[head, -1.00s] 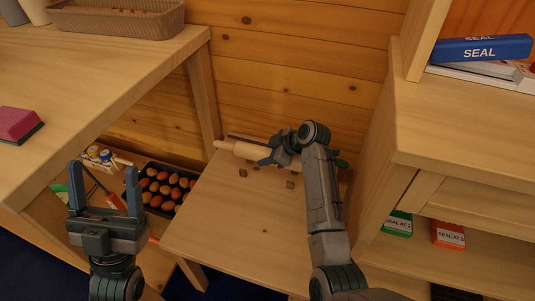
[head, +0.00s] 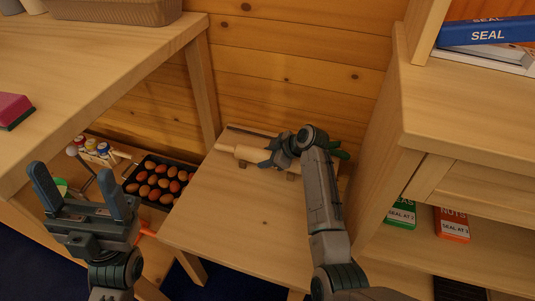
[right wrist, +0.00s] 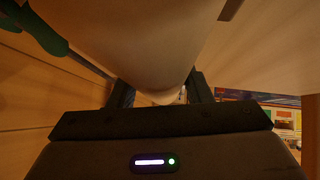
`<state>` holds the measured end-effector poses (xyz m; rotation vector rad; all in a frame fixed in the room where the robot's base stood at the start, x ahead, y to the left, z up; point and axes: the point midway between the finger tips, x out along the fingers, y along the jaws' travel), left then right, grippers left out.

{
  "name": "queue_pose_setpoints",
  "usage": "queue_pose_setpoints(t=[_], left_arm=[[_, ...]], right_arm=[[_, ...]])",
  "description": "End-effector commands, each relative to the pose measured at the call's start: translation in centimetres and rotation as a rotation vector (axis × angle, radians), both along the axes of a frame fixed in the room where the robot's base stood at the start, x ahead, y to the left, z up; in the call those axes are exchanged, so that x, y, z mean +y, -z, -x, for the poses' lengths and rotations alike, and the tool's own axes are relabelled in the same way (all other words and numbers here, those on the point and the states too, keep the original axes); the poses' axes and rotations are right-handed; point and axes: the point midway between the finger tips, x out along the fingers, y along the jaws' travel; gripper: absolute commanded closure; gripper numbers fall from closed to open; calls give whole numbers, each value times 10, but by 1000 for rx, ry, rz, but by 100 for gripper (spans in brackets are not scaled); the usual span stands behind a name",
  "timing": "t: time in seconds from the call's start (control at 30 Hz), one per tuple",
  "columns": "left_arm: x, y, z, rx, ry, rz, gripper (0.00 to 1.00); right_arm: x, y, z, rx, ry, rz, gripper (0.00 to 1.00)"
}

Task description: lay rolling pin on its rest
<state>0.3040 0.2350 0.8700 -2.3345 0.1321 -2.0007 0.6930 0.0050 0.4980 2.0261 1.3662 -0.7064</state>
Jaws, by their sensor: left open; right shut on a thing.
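The pale wooden rolling pin (head: 250,154) is over the back of the small wooden table, lying roughly left to right. My right gripper (head: 282,152) is shut around it, hiding its right part; the pin fills the upper middle of the right wrist view (right wrist: 150,40). The rest appears to be two small brown blocks, left (head: 242,164) and right (head: 292,177), just at the pin's front side. I cannot tell whether the pin touches them. My left gripper (head: 84,200) is open and empty, left of the table.
The table top (head: 240,220) is clear in front. A green-handled tool (head: 340,154) lies behind the pin, by the wall. A dark egg tray (head: 158,180) stands left of the table. A cabinet (head: 440,120) bounds the right, and a higher table (head: 100,70) the left.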

Motion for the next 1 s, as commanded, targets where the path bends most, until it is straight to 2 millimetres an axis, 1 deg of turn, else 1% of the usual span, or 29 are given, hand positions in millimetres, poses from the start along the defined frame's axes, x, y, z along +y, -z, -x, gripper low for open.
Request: queue_pose_setpoints(t=[0.33,0.37,0.4,0.47,0.5,0.8,0.87,1.0], left_arm=[[0,0,0,1,0,0,30],[0,0,0,1,0,1,30],[0,0,0,1,0,1,30],[0,0,0,0,0,1,30],[0,0,0,0,0,1,30],[0,-2,0,-3,0,1,30],[0,-6,0,-3,0,1,30],[0,-18,-4,19,-1,1,30]], right_arm=[[0,1,0,-2,0,-1,89],[0,1,0,-2,0,-1,53],[0,1,0,-2,0,-1,45],[0,1,0,-2,0,-1,34],[0,1,0,-2,0,-1,30],[0,1,0,1,1,1,30],[0,-3,-1,0,2,1,30],[1,-19,-5,-1,9,1,30]])
